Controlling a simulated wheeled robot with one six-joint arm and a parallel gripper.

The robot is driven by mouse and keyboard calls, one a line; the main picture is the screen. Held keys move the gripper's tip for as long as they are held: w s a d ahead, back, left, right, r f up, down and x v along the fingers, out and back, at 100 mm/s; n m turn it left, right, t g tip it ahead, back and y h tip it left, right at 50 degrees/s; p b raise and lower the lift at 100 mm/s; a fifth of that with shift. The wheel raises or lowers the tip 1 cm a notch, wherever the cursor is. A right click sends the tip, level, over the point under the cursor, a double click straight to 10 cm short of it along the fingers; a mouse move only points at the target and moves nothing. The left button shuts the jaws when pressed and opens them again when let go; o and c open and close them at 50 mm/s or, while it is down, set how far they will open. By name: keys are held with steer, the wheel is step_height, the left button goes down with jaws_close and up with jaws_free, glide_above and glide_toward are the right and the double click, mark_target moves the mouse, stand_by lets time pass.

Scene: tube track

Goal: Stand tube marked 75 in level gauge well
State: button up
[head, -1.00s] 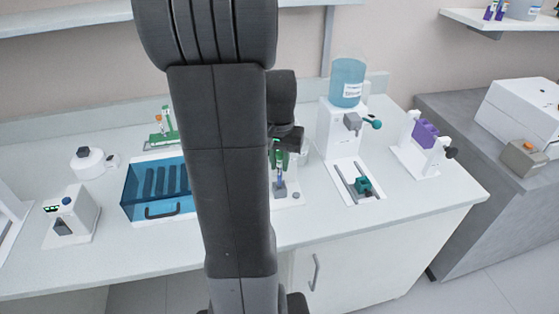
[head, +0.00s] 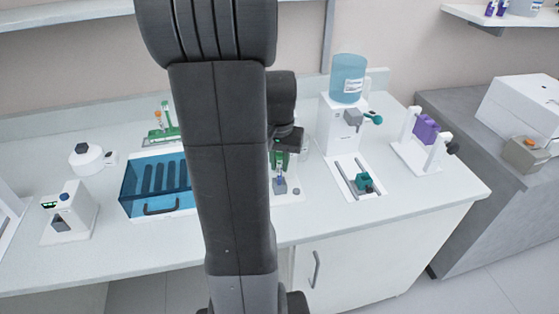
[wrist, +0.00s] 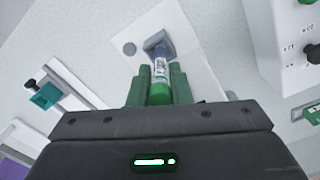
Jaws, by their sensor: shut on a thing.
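My gripper (head: 279,162) is shut on a tube (head: 280,169) and holds it upright over the bench. In the wrist view the tube (wrist: 160,70) has a green cap, a white printed label and a blue-purple lower part. It stands between the green fingers of my gripper (wrist: 159,82). The number on the label is too small to read. The tube's lower end is at the grey level gauge well (wrist: 155,40), and it looks to be in its mouth. The well also shows in the head view (head: 279,187), on a white base plate. How deep the tube sits is hidden.
A blue-lidded box (head: 145,190) stands left of my arm. A dispenser with a blue bottle (head: 348,80) and a teal slider (head: 364,182) stand to the right. A purple block on a white stand (head: 425,130) is farther right. My arm hides the middle of the bench.

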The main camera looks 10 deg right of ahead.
steer(key=shift+f, duration=0.4)
steer(key=o, duration=0.9)
step_height(320, 180, up, 14)
steer(key=shift+s+f, duration=0.1)
stand_by(0.7)
